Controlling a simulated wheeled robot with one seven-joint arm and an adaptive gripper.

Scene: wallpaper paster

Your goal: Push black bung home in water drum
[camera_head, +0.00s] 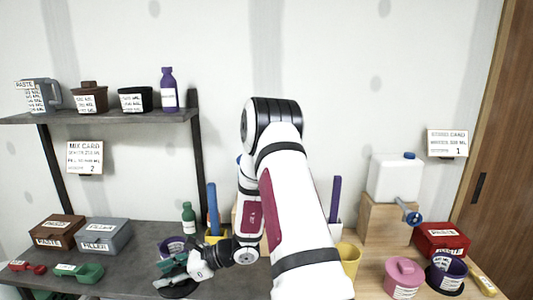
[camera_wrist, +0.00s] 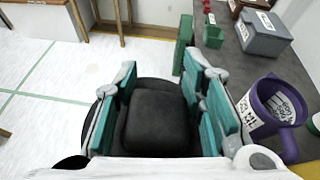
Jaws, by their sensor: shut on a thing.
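A white drum with a blue cap (camera_head: 396,178) stands on a wooden stand at the right in the head view. A blue tap (camera_head: 411,215) is at its lower right. My gripper (camera_head: 181,268) is at the bench's front left. In the wrist view my gripper (camera_wrist: 160,112) has its green fingers shut on the block-shaped grip of a black piece (camera_wrist: 157,125). A dark round disc lies beneath that grip. The disc also shows under my gripper in the head view (camera_head: 178,290). I cannot tell whether this piece is the bung. No drum opening is visible.
A purple mug (camera_wrist: 283,98) stands close right of my gripper. A grey filler box (camera_head: 103,236), brown box (camera_head: 57,231) and green scoop (camera_head: 85,272) are left. A pink pot (camera_head: 403,277) and red box (camera_head: 441,241) are near the drum. My arm hides mid-bench.

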